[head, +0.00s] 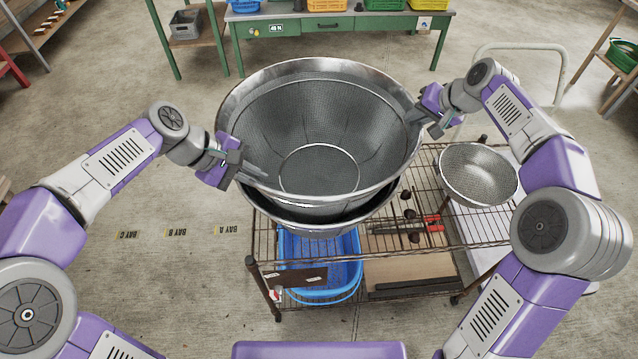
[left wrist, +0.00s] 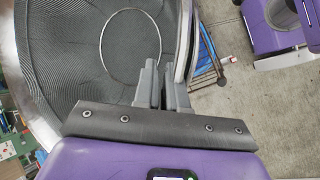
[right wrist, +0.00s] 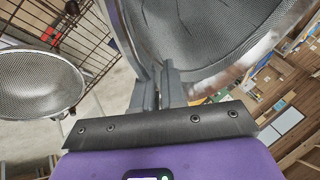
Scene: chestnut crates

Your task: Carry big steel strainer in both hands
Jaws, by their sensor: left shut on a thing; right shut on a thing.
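The big steel strainer (head: 320,110) is a wide mesh bowl with a broad shiny rim, seen from above in the head view. My left gripper (head: 245,174) is shut on its rim at the left. My right gripper (head: 418,112) is shut on its rim at the right. The left wrist view shows the jaws (left wrist: 163,92) on the rim, with the mesh (left wrist: 75,50) beside them. The right wrist view shows the jaws (right wrist: 163,88) on the rim, with the mesh (right wrist: 200,30) above. A dark bowl-like edge (head: 330,212) shows just under the strainer; whether they touch is unclear.
A wire rack cart (head: 463,232) stands below, with a smaller strainer (head: 478,174) at its right and several dark knobs on top. A blue bin (head: 320,262) and a brown board (head: 412,258) lie lower. A green bench (head: 340,24) stands behind. Floor at left is clear.

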